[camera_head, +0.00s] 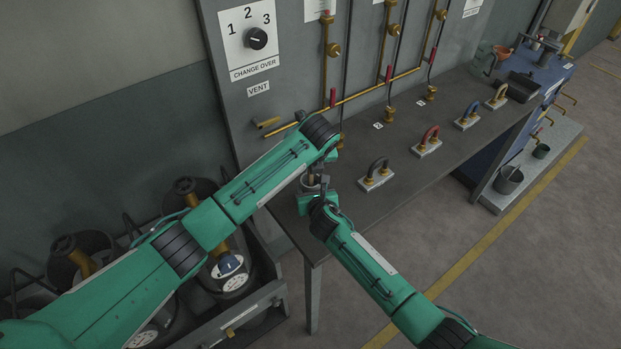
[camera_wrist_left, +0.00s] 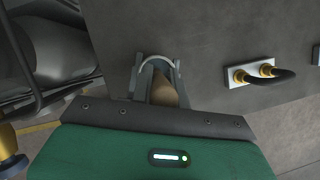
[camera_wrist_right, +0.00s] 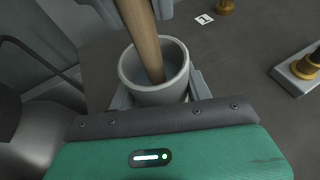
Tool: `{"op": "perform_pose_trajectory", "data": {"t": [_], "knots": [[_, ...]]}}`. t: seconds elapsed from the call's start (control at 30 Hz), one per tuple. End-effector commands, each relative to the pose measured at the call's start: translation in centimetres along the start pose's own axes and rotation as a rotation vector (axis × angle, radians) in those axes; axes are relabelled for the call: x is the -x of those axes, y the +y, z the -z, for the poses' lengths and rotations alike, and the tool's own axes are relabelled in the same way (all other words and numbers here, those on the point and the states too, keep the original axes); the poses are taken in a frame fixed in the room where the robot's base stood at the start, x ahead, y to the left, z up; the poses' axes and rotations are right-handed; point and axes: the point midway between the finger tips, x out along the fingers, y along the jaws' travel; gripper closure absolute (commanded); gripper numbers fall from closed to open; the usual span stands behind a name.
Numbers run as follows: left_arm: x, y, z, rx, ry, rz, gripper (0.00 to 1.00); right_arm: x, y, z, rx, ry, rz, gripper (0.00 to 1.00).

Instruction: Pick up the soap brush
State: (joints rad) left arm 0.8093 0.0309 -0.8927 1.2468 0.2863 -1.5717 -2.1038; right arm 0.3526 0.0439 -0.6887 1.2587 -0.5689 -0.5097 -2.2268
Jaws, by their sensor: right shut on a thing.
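The soap brush shows as a wooden handle (camera_wrist_right: 144,38) in the right wrist view, standing tilted in a grey pot (camera_wrist_right: 155,76). Its head is hidden inside the pot. My right gripper (camera_wrist_right: 155,97) is shut on the pot, a finger on each side. My left gripper (camera_wrist_left: 160,80) is above the pot. Its fingers stand on either side of the brush handle (camera_wrist_left: 164,92), and I cannot tell whether they press on it. The pot's pale rim (camera_wrist_left: 157,58) shows past the fingertips. In the head view both wrists meet at the bench's near left corner, largely hiding pot and brush.
The dark bench (camera_head: 420,163) carries a row of U-shaped handles, the black one (camera_head: 376,174) closest. A panel with brass pipes and a dial (camera_head: 256,39) rises behind. Cylinders (camera_head: 232,272) stand in a rack at lower left.

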Motion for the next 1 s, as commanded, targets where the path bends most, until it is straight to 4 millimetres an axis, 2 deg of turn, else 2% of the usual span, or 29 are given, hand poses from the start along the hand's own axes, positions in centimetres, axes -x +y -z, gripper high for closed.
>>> {"op": "perform_pose_trajectory", "data": {"t": [0.23,0.37,0.47,0.8,1.0], "knots": [[0.1,0.0,-0.1,0.000,-0.001,0.000,1.00,0.0,0.0,0.0,0.000,0.000,0.000,0.76],[1.0,0.0,-0.5,0.001,-0.003,0.002,1.00,0.0,0.0,0.0,0.000,0.000,0.000,0.76],[2.6,0.0,-1.2,0.001,-0.004,0.003,1.00,0.0,0.0,0.0,0.000,0.000,0.000,0.76],[11.1,-0.1,-4.7,0.000,-0.006,0.003,1.00,0.0,0.0,0.0,0.000,0.000,0.000,0.76],[14.8,0.0,-6.2,0.000,-0.003,0.002,1.00,0.0,0.0,0.0,0.000,0.000,0.000,0.76]]}}
